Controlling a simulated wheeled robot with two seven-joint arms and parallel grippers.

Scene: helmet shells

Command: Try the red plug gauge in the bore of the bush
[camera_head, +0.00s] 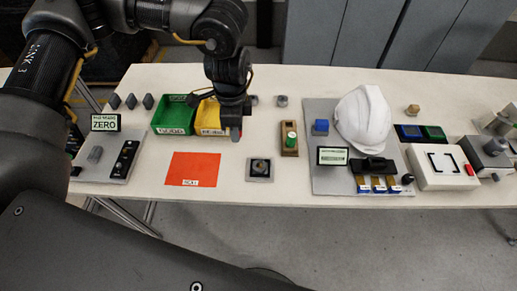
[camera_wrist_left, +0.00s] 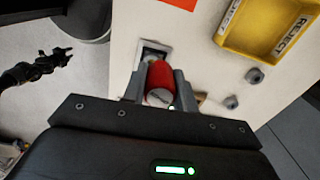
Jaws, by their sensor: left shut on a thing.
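My left gripper (camera_head: 236,132) is shut on the red plug gauge (camera_wrist_left: 160,82), whose red body shows between the fingers in the left wrist view. In the head view only a bit of red shows at the fingertips. The bush (camera_head: 260,166) sits on a dark square plate, to the right of and nearer than the gripper. In the left wrist view the bush (camera_wrist_left: 154,58) is partly hidden behind the gauge, so I cannot see its bore clearly. The gauge appears apart from the bush. A dark claw-like shape (camera_wrist_left: 58,60) over the floor may be my right gripper; its jaws are unclear.
A wooden block with a green plug (camera_head: 290,140) stands right of the bush. Green (camera_head: 174,128) and yellow (camera_head: 209,131) trays lie behind, an orange mat (camera_head: 193,167) left. A white helmet shell (camera_head: 363,118) stands on the grey board at right. The table between mat and bush is clear.

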